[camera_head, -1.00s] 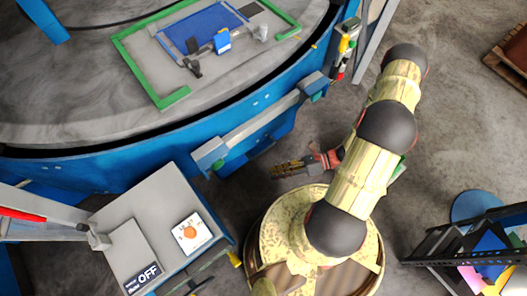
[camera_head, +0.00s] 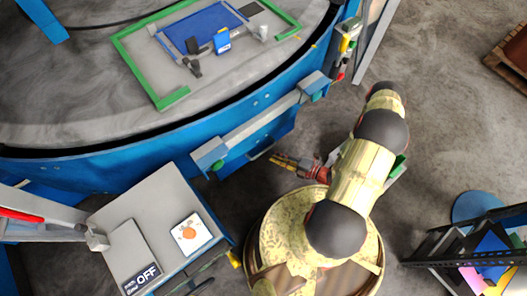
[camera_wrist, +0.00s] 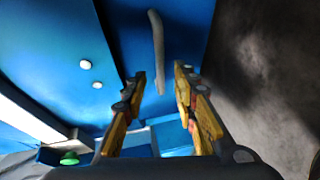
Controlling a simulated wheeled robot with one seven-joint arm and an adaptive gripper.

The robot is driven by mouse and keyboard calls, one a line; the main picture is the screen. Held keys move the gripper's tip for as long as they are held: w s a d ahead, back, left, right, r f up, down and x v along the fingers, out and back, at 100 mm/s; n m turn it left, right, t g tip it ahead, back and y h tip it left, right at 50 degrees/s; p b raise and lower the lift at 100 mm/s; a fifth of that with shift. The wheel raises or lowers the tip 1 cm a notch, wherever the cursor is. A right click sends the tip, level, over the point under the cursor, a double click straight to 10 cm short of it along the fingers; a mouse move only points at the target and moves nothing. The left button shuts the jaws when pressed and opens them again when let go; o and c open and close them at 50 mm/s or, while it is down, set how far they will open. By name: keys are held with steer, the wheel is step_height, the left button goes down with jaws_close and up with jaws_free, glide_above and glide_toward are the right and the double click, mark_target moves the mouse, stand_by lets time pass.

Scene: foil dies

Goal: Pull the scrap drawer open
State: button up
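The scrap drawer appears to be the blue front (camera_head: 240,154) under the rim of the round table, with a thin grey handle (camera_head: 262,151). In the wrist view, the blue front (camera_wrist: 185,25) fills the top middle, and the handle (camera_wrist: 157,50) stands as a pale bar ahead of the fingers. The drawer looks shut. My gripper (camera_head: 274,158) points at the drawer front from the right, just below the handle in the head view. In the wrist view, my gripper (camera_wrist: 160,72) is open and empty, its yellow fingers apart. The handle lies beyond the fingertips, roughly between them; contact is not visible.
A grey bar with end blocks (camera_head: 258,124) runs along the table rim above the drawer. A grey control cabinet (camera_head: 165,215) with an OFF label stands at lower left. A black rack (camera_head: 470,245) stands at lower right.

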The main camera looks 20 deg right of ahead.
mark_target(263, 152)
steer(key=shift+b+x, duration=0.8)
steer(key=shift+x, duration=2.55)
steer(key=c, duration=0.3)
steer(key=c, duration=0.4)
jaws_close()
